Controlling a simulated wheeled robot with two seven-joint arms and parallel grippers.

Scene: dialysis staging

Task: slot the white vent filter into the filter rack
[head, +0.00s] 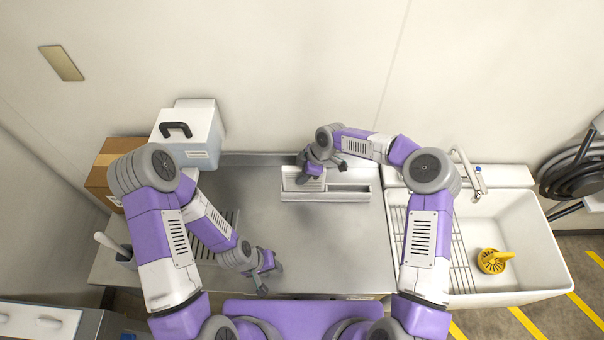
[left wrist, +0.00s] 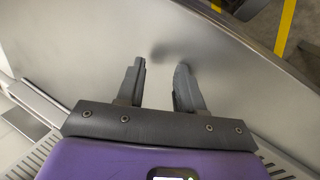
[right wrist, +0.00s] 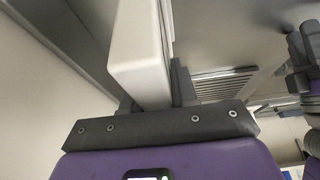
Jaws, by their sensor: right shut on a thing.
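The pale filter rack (head: 348,196) stands at the back of the steel counter, with long compartments along its right part. My right gripper (head: 318,172) is over the left part of the rack. In the right wrist view a white block, the vent filter (right wrist: 139,62), is between the fingers of the right gripper (right wrist: 155,95), which is shut on it. The gripper partly hides that spot in the head view, and I cannot tell whether the filter is in a slot. My left gripper (head: 270,278) is open and empty near the counter's front edge; its spread fingers show in the left wrist view (left wrist: 160,85).
A white case (head: 190,135) with a dark handle and a cardboard box (head: 112,158) are at the back left. A white sink (head: 520,240) with a yellow item (head: 492,261) is on the right. The middle of the steel counter (head: 325,240) is clear.

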